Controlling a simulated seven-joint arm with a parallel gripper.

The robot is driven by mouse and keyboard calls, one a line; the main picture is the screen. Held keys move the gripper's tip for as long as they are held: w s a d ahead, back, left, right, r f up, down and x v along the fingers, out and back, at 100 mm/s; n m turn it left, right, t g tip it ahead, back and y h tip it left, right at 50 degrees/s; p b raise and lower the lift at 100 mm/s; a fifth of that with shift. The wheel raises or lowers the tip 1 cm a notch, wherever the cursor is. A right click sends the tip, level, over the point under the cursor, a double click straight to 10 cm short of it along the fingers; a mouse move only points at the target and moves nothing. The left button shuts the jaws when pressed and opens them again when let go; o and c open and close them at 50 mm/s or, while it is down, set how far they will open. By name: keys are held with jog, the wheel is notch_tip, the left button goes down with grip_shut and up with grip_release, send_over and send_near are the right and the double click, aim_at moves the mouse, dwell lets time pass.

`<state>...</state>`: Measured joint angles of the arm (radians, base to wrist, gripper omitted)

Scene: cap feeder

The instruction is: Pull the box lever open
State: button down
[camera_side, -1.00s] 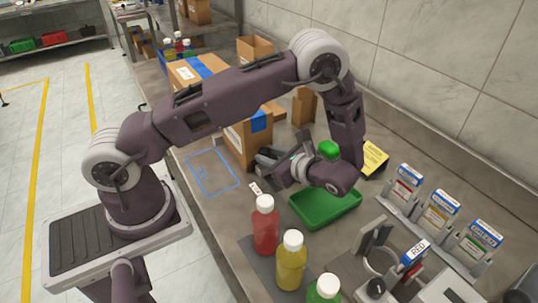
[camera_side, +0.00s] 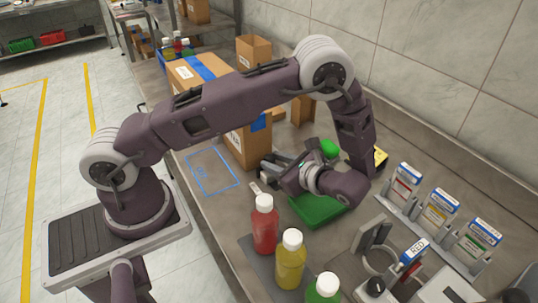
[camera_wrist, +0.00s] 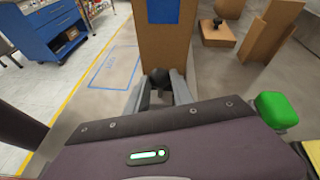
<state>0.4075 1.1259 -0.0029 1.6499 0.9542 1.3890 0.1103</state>
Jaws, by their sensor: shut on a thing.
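The cardboard box (camera_side: 240,147) with blue tape stands on the bench left of my gripper (camera_side: 268,168) in the side view. In the wrist view the box (camera_wrist: 168,45) rises straight ahead, just beyond my fingers. My gripper (camera_wrist: 159,92) is shut on the box lever (camera_wrist: 159,77), a small dark knob low in front of the box face. The fingers hide most of the lever, and how it joins the box cannot be made out. In the side view my wrist hangs over the green tray and the lever is hidden.
A green tray (camera_side: 309,212) lies under my wrist, with a green block (camera_side: 329,147) behind. Red (camera_side: 265,228), yellow (camera_side: 290,262) and green bottles (camera_side: 323,290) stand in front. Card holders (camera_side: 436,215) line the right. A blue-outlined bench area (camera_side: 212,171) is clear.

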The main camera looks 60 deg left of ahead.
jog(key=shift+d, duration=0.7)
jog(key=c, duration=1.1)
grip_release()
jog(key=v, duration=0.7)
jog(key=s+r+n+t+h, duration=0.7)
jog(key=s+r+n+h, duration=0.6)
jog(key=s+r, duration=0.5)
notch_tip(320, 180, up, 3)
jog(key=shift+s+d+r+n, duration=0.1)
jog(key=shift+s+d+n, duration=0.1)
jog(key=shift+d+n, duration=0.3)
